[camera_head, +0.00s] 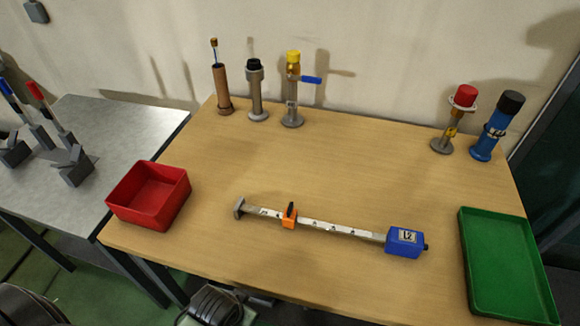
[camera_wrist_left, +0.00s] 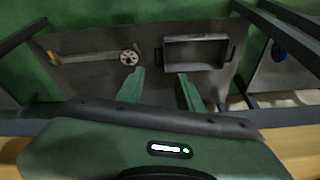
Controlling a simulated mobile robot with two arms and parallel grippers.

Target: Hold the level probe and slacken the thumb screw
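The level probe (camera_head: 335,229) lies flat across the wooden table in the head view. It is a long pale metal bar with a grey foot (camera_head: 239,208) at its left end and a blue labelled head (camera_head: 404,242) at its right end. An orange slider (camera_head: 289,217) sits on the bar left of its middle, with a small black knob (camera_head: 290,208) on top that looks like the thumb screw. My left gripper (camera_wrist_left: 160,74) shows in the left wrist view with its two green fingers apart and nothing between them. It is away from the probe. My right gripper is in neither view.
A red bin (camera_head: 150,219) stands left of the probe and a green tray (camera_head: 506,294) right. Several upright fittings, including a blue cylinder (camera_head: 497,127), line the back edge. The left wrist view shows a grey tray (camera_wrist_left: 195,69) on a lower surface.

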